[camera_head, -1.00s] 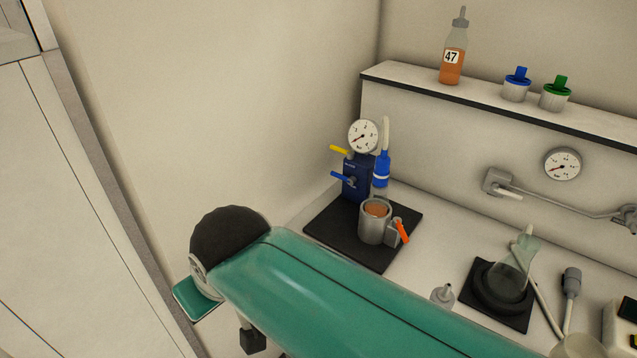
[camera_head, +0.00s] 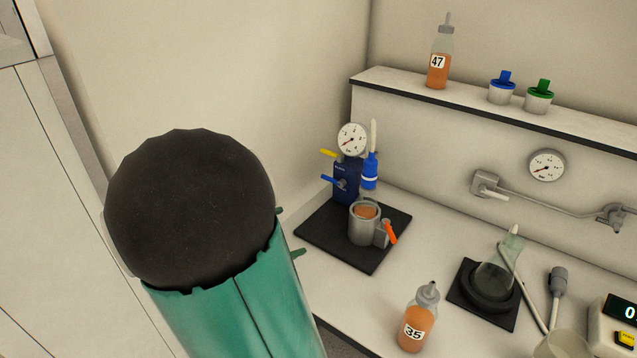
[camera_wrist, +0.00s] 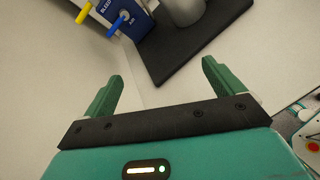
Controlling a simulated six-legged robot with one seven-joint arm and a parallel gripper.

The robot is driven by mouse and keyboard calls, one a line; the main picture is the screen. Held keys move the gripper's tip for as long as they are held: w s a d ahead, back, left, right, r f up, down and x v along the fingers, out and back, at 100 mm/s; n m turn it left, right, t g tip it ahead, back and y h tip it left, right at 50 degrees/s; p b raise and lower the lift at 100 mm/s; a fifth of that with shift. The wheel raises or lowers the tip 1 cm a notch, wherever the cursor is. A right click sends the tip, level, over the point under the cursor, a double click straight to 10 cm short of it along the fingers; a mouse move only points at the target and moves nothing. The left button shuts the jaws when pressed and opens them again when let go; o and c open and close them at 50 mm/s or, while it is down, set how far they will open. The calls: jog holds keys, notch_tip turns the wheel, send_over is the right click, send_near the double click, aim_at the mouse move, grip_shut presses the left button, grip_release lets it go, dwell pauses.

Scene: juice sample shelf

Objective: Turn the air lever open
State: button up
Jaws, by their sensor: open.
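The air lever is a short blue handle (camera_wrist: 117,25) in the wrist view, on a dark blue box (camera_wrist: 135,17) beside the lettering "AIR". In the head view, the blue lever (camera_head: 331,181) points left from the box, below a yellow lever (camera_head: 329,153). The yellow lever (camera_wrist: 84,12) also shows in the wrist view, by the lettering "BLEED". My gripper (camera_wrist: 162,72) is open and empty, its green fingers apart and clear of both levers. In the head view my arm hides most of the gripper.
The box stands on a black mat (camera_head: 318,251) with a gauge (camera_head: 351,139) above and a metal cup (camera_head: 363,226) in front. Bottle 35 (camera_head: 417,322) stands near the front edge. A flask (camera_head: 495,278) is at right. Bottle 47 (camera_head: 438,66) is on the shelf. A wall rises left of the box.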

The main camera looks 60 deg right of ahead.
aim_at(330, 181)
jog(key=d+n+h, duration=0.1)
jog(key=d+n, duration=0.1)
jog(key=w+d+n+t+h, duration=0.1)
jog(key=d+n+h, duration=0.1)
jog(key=d, duration=0.1)
jog(key=d+n+h, duration=0.2)
jog(key=d+n, duration=0.1)
jog(key=shift+w+f, duration=0.15)
jog(key=shift+w, duration=0.2)
jog(key=d, duration=0.4)
jog(key=s+d, duration=0.1)
jog(key=d, duration=0.4)
jog(key=s+d, duration=0.1)
jog(key=d, duration=0.3)
jog(key=shift+d, duration=0.3)
jog(key=c, duration=1.4)
